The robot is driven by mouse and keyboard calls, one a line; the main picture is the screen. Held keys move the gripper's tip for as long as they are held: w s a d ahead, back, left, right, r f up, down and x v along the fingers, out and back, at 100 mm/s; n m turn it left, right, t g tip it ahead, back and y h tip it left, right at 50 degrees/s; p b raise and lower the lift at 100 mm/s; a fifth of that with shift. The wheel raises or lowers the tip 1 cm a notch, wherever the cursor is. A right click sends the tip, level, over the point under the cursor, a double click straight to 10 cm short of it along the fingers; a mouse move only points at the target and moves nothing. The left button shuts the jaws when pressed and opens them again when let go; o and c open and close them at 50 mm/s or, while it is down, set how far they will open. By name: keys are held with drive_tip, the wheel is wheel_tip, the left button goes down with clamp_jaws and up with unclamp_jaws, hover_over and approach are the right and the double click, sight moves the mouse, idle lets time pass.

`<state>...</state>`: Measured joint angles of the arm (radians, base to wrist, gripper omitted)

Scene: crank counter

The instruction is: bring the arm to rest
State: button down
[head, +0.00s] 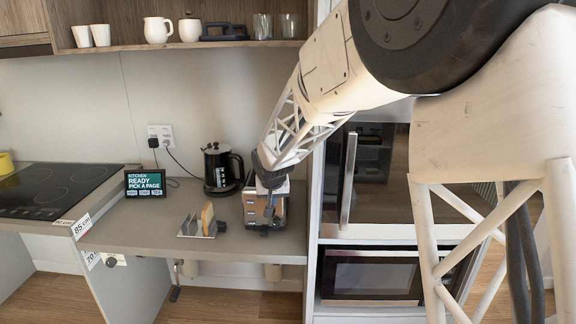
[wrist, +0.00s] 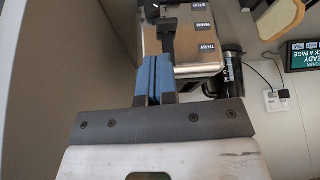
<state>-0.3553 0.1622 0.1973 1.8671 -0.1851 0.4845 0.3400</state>
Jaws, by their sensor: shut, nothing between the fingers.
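My arm comes down from the upper right in the head view, and my gripper (head: 269,211) hangs in front of the steel toaster (head: 282,207) at the right end of the counter. In the wrist view my gripper (wrist: 153,60) has its two blue fingers shut side by side with nothing held. The fingers lie over the face of the toaster (wrist: 200,55) in that view, close to its dark lever (wrist: 168,32). I cannot tell whether they touch it.
A black kettle (head: 218,168) stands behind left of the toaster. A rack with a bread slice (head: 208,219) and a small screen (head: 145,183) are further left. A crank handle (head: 176,292) hangs below the front edge. A tall cabinet with an oven (head: 372,277) stands right.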

drive_tip(key=s+d+r+m+g, duration=0.1)
drive_tip(key=s+d+r, duration=0.4)
drive_tip(key=s+d, duration=0.45)
drive_tip(key=s+d+r, duration=0.5)
drive_tip(key=s+d, duration=0.3)
drive_tip(key=s, duration=0.3)
drive_tip(key=s+d, duration=0.3)
drive_tip(key=s, duration=0.6)
drive_tip(key=s+d+f+g, duration=0.1)
drive_tip(key=s+d, duration=0.2)
drive_tip(key=s, duration=0.6)
drive_tip(key=s+d+m+h, duration=0.1)
drive_tip(key=s+d, duration=0.3)
drive_tip(key=s, duration=0.5)
drive_tip(key=shift+s+f, duration=0.15)
drive_tip(key=shift+f, duration=0.15)
